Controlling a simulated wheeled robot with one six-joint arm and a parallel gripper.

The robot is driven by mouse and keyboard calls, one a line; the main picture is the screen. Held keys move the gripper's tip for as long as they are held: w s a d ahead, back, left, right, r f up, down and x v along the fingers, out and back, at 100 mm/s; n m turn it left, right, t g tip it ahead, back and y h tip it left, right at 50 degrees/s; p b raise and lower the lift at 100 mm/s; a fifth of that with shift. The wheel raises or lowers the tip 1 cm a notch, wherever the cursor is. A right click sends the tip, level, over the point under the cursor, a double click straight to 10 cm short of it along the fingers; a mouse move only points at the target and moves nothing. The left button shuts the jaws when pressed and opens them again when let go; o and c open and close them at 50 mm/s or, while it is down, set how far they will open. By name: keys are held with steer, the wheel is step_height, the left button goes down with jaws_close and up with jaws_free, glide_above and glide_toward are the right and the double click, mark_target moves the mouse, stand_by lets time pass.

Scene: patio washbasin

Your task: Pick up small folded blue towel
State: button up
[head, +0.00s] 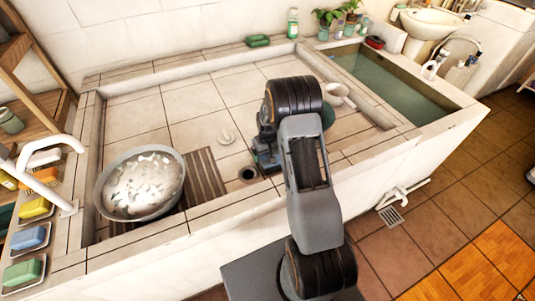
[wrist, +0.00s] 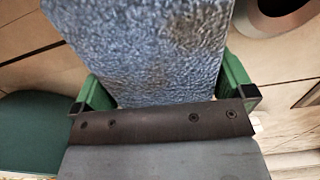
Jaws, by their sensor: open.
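The small folded blue towel (wrist: 150,45) fills the upper middle of the wrist view, with a rough, mottled surface. My gripper (wrist: 166,92) is open, with one green finger at the towel's left edge and the other at its right. The near end of the towel is hidden behind the dark gripper bar. I cannot tell whether the fingers touch it. In the head view my gripper (head: 266,155) is low over the tiled basin floor, and my arm hides the towel there.
A round drain (head: 248,174) lies close beside my gripper. A white dipper (head: 340,92) is to the right. The basin's front wall (head: 215,214) runs below my arm.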

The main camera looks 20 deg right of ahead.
steer(key=shift+c, duration=0.3)
steer(key=c, duration=0.6)
steer(key=shift+r, duration=0.15)
